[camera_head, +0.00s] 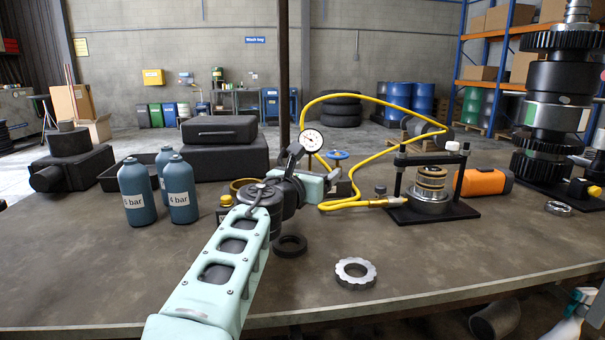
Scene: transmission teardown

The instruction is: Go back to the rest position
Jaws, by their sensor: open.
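My mint-green arm reaches up from the bottom edge to a dark joint left of the picture's middle.
A yellow hose (369,157) loops behind the gripper to the press. A notched ring (355,273) and a black ring (290,246) lie in front. Blue bottles (133,192) and black cases (212,160) stand left. An orange tool (484,182) and gear stack (560,80) stand right.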

